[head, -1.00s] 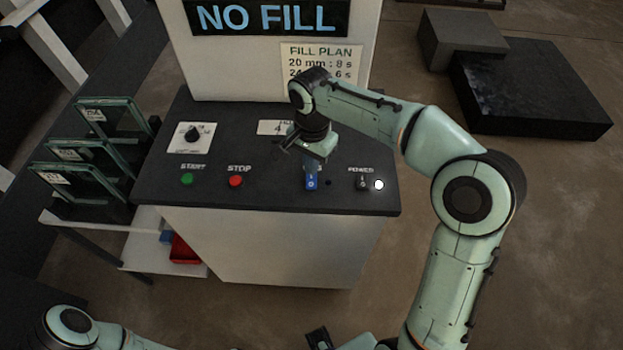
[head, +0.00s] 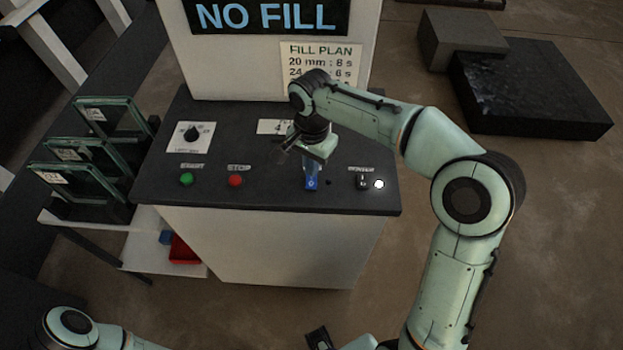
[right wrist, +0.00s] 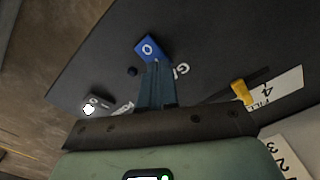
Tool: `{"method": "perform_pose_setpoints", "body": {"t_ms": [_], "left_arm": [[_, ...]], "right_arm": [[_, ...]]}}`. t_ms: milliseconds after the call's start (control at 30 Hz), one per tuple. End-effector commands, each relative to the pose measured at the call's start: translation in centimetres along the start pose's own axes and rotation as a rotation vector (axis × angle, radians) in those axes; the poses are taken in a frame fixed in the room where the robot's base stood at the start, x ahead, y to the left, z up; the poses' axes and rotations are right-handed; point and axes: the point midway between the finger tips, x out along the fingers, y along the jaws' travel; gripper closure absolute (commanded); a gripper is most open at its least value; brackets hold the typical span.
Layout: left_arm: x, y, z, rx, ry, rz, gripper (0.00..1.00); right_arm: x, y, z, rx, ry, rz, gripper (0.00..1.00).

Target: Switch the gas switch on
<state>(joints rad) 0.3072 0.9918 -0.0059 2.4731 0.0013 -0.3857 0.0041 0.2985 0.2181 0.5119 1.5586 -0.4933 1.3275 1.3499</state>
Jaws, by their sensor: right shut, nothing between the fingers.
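The gas switch is a small blue switch (head: 311,183) marked with a white O, on the front right of the dark control panel (head: 270,192). In the right wrist view the blue switch (right wrist: 151,48) lies just beyond the fingertips, beside a partly covered label starting with G. My right gripper (head: 311,168) is shut and empty, pointing down right behind the switch. In the right wrist view its fingers (right wrist: 155,66) overlap the switch's near edge; I cannot tell whether they touch it.
A black power switch (head: 362,182) and a lit white lamp (head: 379,184) are to the right. Green start (head: 187,179) and red stop (head: 235,181) buttons and a dial (head: 193,134) are to the left. A yellow-ended lever (right wrist: 242,92) is near the gripper.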

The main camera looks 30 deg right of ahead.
Motion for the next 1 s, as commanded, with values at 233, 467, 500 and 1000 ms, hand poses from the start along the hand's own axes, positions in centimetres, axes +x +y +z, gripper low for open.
{"method": "perform_pose_setpoints", "body": {"t_ms": [233, 467, 500, 1000], "left_arm": [[0.3, -0.1, 0.1, -0.001, -0.001, 0.0, 1.0], [0.5, -0.2, 0.1, -0.001, -0.002, -0.001, 1.0], [0.5, -0.2, 0.1, -0.001, -0.003, -0.001, 1.0], [0.4, -0.2, 0.1, -0.001, -0.002, -0.001, 1.0]], "right_arm": [[0.4, 0.0, 0.0, 0.0, 0.0, 0.0, 1.0], [0.8, 0.0, 0.0, -0.001, 0.0, 0.0, 1.0], [0.8, 0.0, 0.0, -0.001, 0.0, 0.0, 1.0], [0.8, 0.0, 0.1, -0.001, -0.002, 0.002, 1.0]]}}
